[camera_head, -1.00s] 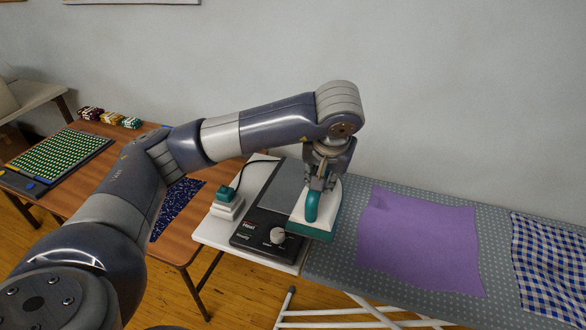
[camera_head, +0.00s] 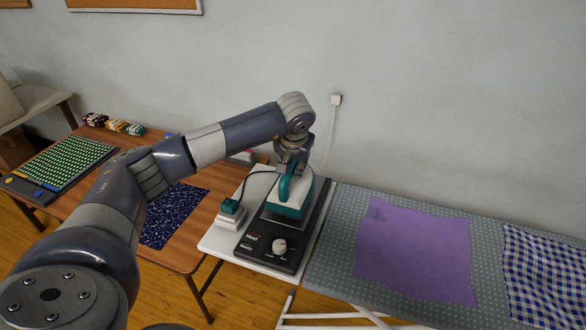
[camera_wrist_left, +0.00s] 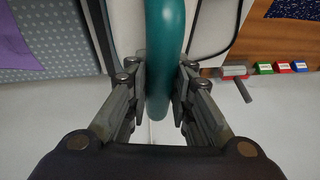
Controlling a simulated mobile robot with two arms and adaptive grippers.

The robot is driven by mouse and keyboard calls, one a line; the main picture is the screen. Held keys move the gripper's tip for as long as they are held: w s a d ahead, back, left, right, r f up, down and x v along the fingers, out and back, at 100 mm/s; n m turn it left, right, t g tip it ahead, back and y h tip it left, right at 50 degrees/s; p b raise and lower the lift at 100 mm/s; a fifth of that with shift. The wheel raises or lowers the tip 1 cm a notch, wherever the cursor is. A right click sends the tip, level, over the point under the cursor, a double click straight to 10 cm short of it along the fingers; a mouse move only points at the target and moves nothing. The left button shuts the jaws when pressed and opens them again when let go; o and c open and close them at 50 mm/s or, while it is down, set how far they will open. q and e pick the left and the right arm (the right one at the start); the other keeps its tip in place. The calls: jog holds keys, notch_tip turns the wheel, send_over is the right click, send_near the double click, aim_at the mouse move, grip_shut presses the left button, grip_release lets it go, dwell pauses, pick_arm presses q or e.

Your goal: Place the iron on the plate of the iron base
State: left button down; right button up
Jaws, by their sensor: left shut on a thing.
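The iron (camera_head: 289,204) has a white body with teal trim and a teal handle. In the head view it is over the grey plate of the dark iron base (camera_head: 262,246). I cannot tell whether it touches the plate or hangs just above it. My left gripper (camera_head: 288,167) is shut on the iron's handle from above. In the left wrist view the teal handle (camera_wrist_left: 166,50) runs between the two fingers. The base has a white knob (camera_head: 280,246) at its front. Most of the plate is hidden under the iron. My right gripper is not in view.
A teal and white block (camera_head: 230,212) stands left of the base, with a dark cord near it. The ironing board (camera_head: 340,240) to the right carries a purple cloth (camera_head: 415,250) and a blue checked cloth (camera_head: 545,270). A brown table (camera_head: 180,250) is on the left.

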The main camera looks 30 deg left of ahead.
pick_arm(q)
jog(key=shift+f+p, duration=0.3)
jog(key=shift+f, duration=0.35)
jog(key=shift+w+f, duration=0.1)
jog(key=shift+f, duration=0.1)
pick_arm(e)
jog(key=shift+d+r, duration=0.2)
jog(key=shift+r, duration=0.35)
pick_arm(q)
jog(key=shift+f, duration=0.15)
jog(key=c, duration=1.4)
grip_release()
jog(key=shift+s, duration=0.2)
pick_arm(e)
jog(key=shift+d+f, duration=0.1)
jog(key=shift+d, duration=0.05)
